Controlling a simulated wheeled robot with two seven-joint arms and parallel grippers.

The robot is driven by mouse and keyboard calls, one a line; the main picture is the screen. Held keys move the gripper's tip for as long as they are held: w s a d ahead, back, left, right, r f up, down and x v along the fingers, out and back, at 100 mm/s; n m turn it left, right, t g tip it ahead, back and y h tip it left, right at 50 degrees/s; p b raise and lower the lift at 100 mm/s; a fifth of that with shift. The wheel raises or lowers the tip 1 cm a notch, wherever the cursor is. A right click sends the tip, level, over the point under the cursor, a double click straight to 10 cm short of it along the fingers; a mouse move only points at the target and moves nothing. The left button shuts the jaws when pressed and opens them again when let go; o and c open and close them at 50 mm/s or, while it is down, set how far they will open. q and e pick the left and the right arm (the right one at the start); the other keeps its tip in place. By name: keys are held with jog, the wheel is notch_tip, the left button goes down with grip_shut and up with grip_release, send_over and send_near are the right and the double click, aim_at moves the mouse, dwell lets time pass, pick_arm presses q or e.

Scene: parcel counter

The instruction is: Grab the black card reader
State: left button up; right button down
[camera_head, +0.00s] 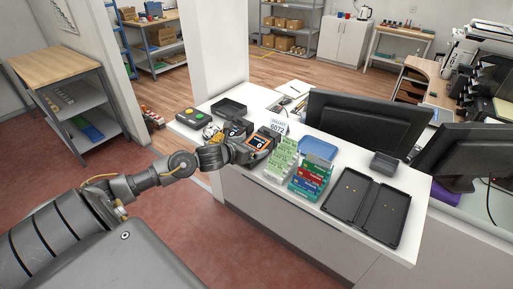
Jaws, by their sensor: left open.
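A small black device with an orange-edged screen (260,142), which looks like the card reader, is on the white counter (412,223) beside the green card stand. My left gripper (246,147) reaches in from the left and is open right at its left side. The gripper hides part of the device, and I cannot tell whether the fingers touch it. My right gripper is out of view.
Close by are a button box (191,123), a black tray (228,108), a number sign (279,125), a green card stand (281,160) and a coloured box stand (310,178). An open black case (367,208) lies to the right. Monitors (362,120) stand behind.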

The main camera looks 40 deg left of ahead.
aim_at(256, 144)
pick_arm(q)
jog(key=shift+p+x, duration=0.3)
jog(key=shift+x, duration=1.2)
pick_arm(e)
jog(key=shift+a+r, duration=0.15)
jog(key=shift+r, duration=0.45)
pick_arm(q)
jog(key=c, duration=1.3)
jog(key=shift+o, duration=0.2)
jog(key=shift+r, duration=0.1)
jog(key=shift+r, duration=0.5)
jog(key=s+r, duration=0.1)
jog(key=r, duration=0.1)
jog(key=s+r+b, duration=0.1)
jog(key=s+r, duration=0.1)
jog(key=s+r+b, duration=0.1)
jog(key=r, duration=0.2)
jog(key=shift+s+d, duration=0.1)
jog(key=shift+s, duration=0.1)
jog(key=b+v, duration=0.1)
jog(key=v, duration=0.9)
jog(key=shift+s+d+r, duration=0.15)
jog(key=shift+d+r, duration=0.35)
jog(key=shift+r, duration=0.05)
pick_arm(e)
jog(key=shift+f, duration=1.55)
